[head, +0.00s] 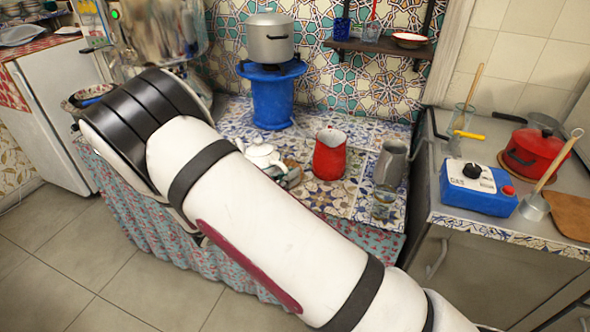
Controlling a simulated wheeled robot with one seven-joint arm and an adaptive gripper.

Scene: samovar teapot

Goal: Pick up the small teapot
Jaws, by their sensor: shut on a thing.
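A small white teapot (261,155) with a knobbed lid shows just above the upper edge of my arm, over the patterned tile counter (345,203). My arm hides its lower part, so I cannot tell whether it touches the counter. My arm crosses the head view from the lower right to the upper left. My gripper is hidden behind it.
A red pitcher (329,155) and a grey metal jug (391,162) stand right of the teapot, with a clear glass (383,203) in front of the jug. Behind is a blue stand (272,98) bearing a metal pot (270,38). A large samovar (160,35) stands behind my arm.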

